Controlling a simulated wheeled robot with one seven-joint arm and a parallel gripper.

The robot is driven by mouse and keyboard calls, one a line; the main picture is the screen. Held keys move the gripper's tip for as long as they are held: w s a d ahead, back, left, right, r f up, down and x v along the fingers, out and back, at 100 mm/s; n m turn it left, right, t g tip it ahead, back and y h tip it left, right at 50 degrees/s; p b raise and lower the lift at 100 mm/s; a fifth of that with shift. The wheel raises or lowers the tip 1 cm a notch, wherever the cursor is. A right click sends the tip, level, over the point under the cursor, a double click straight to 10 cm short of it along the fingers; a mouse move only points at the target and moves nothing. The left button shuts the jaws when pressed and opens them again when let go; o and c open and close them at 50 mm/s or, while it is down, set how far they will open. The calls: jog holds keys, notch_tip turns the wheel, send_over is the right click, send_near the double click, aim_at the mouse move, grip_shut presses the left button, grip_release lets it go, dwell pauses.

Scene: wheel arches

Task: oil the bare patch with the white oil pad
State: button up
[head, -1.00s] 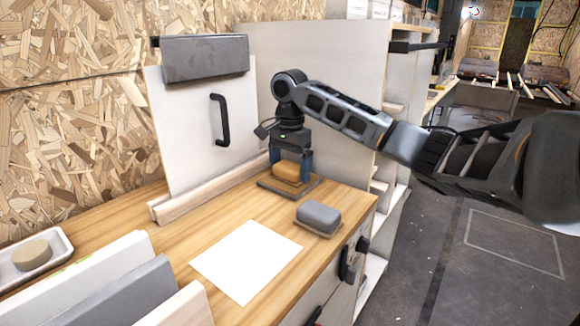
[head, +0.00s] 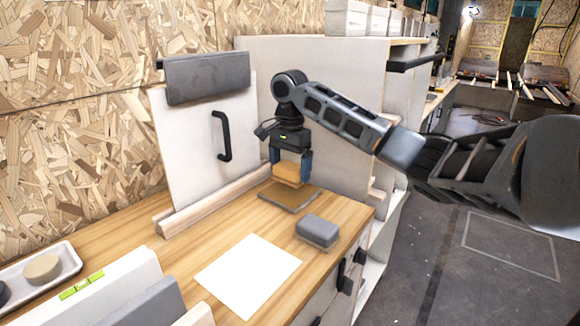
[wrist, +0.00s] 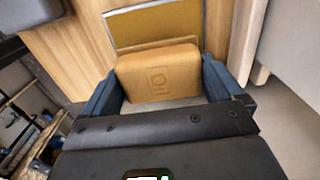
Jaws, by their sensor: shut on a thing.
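My gripper (head: 289,164) is shut on a tan-yellow pad (head: 287,174), which looks tan rather than white. In the wrist view the pad (wrist: 158,72) sits between both fingers, with raised lettering that looks like "OIL" upside down. It hangs a little above a shallow brown-topped tray (head: 290,196), which also shows in the wrist view (wrist: 153,24). A flat white rectangle (head: 248,275) lies on the wooden worktop, in front and to the left of the gripper; it looks like the bare patch. It is clear and apart from the pad.
A grey block (head: 318,231) on a thin base stands near the worktop's right edge. A white panel with a black handle (head: 222,136) leans behind, above a wooden rail (head: 215,198). Upright boards (head: 110,290) and a white dish (head: 70,262) with a round tan piece stand at left.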

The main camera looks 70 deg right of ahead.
aim_at(290, 178)
jog(key=shift+r+p, duration=1.5)
jog(key=shift+r, duration=0.1)
jog(key=shift+f, duration=0.2)
notch_tip(290, 178, down, 6)
jog(key=b, duration=0.8)
jog(key=shift+f, duration=0.25)
jog(key=shift+w+d+r, duration=0.1)
